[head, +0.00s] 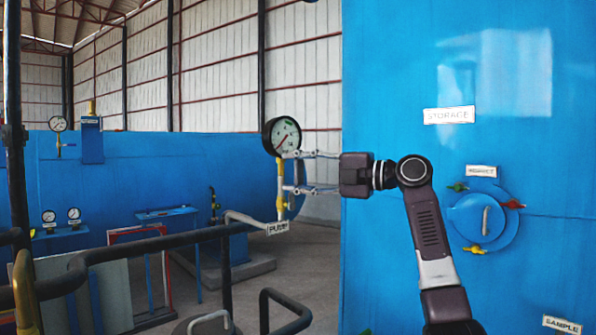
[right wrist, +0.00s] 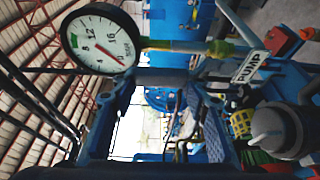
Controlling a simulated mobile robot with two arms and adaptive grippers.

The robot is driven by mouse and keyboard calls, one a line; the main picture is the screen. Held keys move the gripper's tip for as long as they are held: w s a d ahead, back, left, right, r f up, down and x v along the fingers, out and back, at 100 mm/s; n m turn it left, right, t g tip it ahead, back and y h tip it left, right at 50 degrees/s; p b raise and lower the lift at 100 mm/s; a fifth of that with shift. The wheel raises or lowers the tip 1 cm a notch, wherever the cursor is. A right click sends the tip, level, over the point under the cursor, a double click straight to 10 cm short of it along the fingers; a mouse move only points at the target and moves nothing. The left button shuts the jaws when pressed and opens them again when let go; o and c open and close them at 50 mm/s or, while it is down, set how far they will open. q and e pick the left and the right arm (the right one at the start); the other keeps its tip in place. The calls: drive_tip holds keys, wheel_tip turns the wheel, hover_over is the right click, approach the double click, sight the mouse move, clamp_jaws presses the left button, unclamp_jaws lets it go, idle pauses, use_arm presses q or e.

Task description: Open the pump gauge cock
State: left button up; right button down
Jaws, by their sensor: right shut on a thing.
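The pump gauge (head: 282,136) is a round white dial with a black rim. It stands on a thin yellow stem (head: 280,195) above the PUMP label (head: 278,228). In the right wrist view the gauge (right wrist: 103,40) is at upper left and the label (right wrist: 250,67) at right. My right gripper (head: 288,172) reaches in from the right at the stem, just below the dial. Its two fingers are spread wide, one above the other, and are shut on the pump gauge cock, whose handle is hard to make out. My left gripper is not in view.
The large blue storage tank (head: 395,220) fills the right, with a round hatch (head: 485,222). Another gauge (head: 57,124) stands at far left. A blue horizontal vessel (head: 170,160) lies behind.

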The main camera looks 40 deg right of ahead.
drive_tip(key=shift+r, duration=0.15)
drive_tip(key=c, duration=1.5)
unclamp_jaws()
drive_tip(key=shift+o, duration=0.7)
drive_tip(key=shift+w, duration=0.15)
drive_tip(key=v, duration=1.2)
drive_tip(key=shift+f, duration=0.2)
